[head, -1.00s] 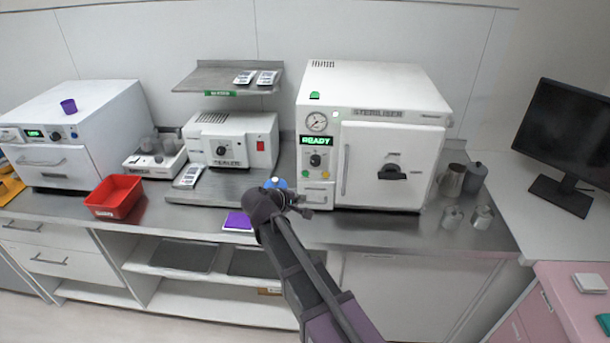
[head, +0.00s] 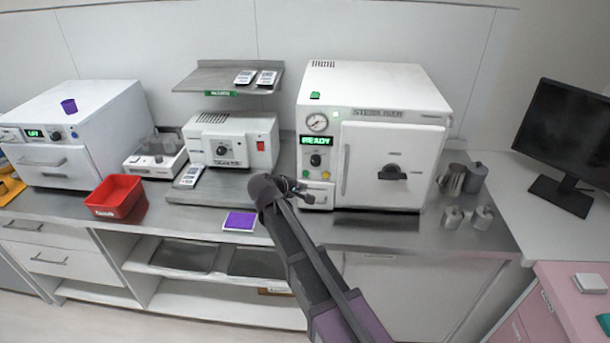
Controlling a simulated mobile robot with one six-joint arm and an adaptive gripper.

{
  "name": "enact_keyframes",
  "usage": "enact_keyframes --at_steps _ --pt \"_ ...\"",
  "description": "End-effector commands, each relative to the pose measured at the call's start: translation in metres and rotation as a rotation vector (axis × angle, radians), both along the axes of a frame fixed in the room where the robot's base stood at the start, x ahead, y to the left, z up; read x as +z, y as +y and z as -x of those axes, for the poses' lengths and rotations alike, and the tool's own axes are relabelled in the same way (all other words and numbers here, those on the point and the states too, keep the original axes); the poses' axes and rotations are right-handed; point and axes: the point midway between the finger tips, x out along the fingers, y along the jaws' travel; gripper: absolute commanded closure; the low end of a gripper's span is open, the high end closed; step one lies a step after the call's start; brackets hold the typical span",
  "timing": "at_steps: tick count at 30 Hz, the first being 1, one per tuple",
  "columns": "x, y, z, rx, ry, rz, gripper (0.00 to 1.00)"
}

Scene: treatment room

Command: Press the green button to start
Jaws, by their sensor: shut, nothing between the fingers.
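The white sterilizer (head: 420,120) stands at the back of the counter with its door shut. Its display (head: 317,141) reads READY in green. A dark knob (head: 315,160) is below the display. Under the knob are small buttons, a green one (head: 306,174) at left and a yellow one (head: 325,176) at right. My gripper (head: 304,192) is shut and empty. It is in front of the lower part of this panel, just below the green button. I cannot tell whether it touches the panel.
A sealer (head: 230,147) stands left of the sterilizer under a metal shelf (head: 215,78). A purple pad (head: 239,222) and a red bin (head: 115,197) are on the counter to the left. Metal cups (head: 453,217) stand at right. The counter in front of the sterilizer is clear.

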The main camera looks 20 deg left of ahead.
Motion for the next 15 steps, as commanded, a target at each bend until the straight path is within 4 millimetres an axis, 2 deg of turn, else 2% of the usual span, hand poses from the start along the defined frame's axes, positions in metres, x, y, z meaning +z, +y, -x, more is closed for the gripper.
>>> enact_keyframes --at_steps 6,15 --pt "0.0 0.006 -0.021 -0.001 0.0 0.0 1.0" --pt "0.0 0.008 -0.033 0.0 0.0 0.0 1.0"
